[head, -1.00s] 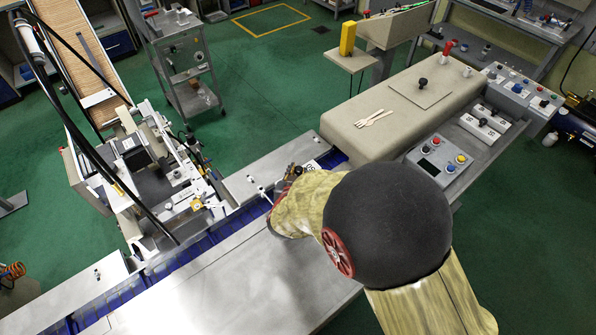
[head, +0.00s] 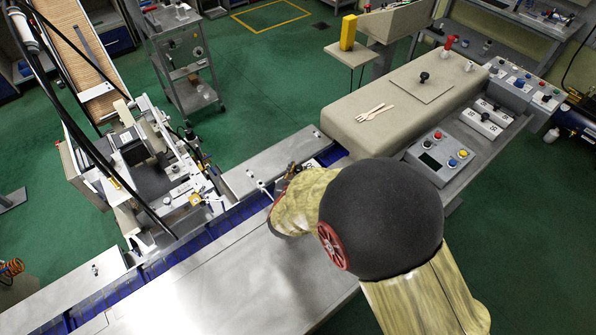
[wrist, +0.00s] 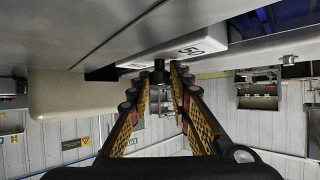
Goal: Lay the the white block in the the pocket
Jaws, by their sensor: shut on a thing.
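My gripper (head: 290,171) is low over the blue-lined channel (head: 215,228), mostly hidden behind my arm in the head view. In the wrist view my gripper (wrist: 164,74) has its fingers close around a dark knob on the white block (wrist: 190,50), which bears a "50" mark. Only a small pale part of the block shows beyond the gripper in the head view. The channel is split into blue pockets between metal plates; blue also shows at the top right of the wrist view. I cannot tell whether the block is inside a pocket or above it.
A broad metal plate (head: 220,275) lies in front of the channel, and a narrower plate (head: 275,165) behind it. Machinery (head: 150,170) stands left. A control box (head: 440,157) is at the right.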

